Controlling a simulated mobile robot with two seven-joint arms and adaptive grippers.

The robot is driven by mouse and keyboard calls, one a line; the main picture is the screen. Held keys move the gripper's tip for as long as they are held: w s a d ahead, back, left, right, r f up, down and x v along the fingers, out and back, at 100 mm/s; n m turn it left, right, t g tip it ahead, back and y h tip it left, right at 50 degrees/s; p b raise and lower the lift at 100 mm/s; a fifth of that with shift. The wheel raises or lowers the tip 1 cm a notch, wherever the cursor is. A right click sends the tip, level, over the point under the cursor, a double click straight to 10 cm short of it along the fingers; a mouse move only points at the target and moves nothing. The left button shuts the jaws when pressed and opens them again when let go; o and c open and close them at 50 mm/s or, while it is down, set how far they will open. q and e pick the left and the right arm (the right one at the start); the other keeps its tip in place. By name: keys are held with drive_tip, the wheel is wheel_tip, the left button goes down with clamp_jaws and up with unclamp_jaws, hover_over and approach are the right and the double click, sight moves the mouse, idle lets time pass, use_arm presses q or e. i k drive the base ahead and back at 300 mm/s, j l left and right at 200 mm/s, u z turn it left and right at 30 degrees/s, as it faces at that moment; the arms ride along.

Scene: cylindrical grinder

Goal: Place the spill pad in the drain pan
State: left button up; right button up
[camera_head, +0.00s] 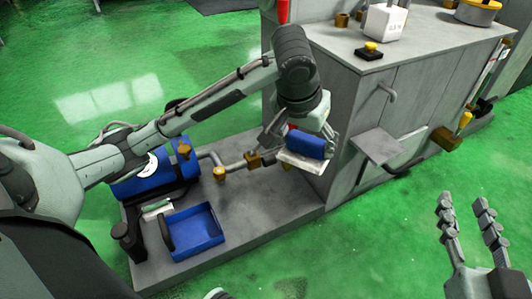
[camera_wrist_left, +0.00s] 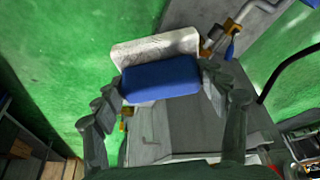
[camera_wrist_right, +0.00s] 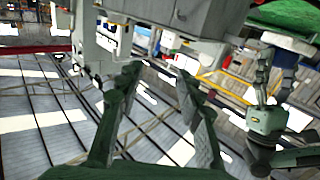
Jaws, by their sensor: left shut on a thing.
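My left gripper (camera_head: 303,142) is shut on the spill pad, in front of the grey machine cabinet. The pad shows as a blue block (camera_head: 308,145) with a whitish slab (camera_head: 302,162) against it. In the left wrist view the blue block (camera_wrist_left: 161,79) sits between the fingertips, with the whitish slab (camera_wrist_left: 155,47) just beyond it. The drain pan (camera_head: 196,230) is a blue open tray on the grey base, below and left of the held pad; I see nothing in it. My right gripper (camera_head: 467,222) is open and empty at the lower right.
A blue motor (camera_head: 160,175), pipes with brass fittings (camera_head: 220,172) and a dark cylinder (camera_head: 127,240) stand around the pan on the base. The cabinet (camera_head: 350,120) with a small grey shelf (camera_head: 378,146) is on the right. Green floor in front is clear.

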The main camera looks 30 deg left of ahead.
sight(197, 241)
drive_tip(key=i+u, duration=0.2)
drive_tip(key=u, duration=0.25)
drive_tip(key=i+l+u, duration=0.15)
drive_tip(key=u, duration=0.35)
drive_tip(key=i, duration=0.05)
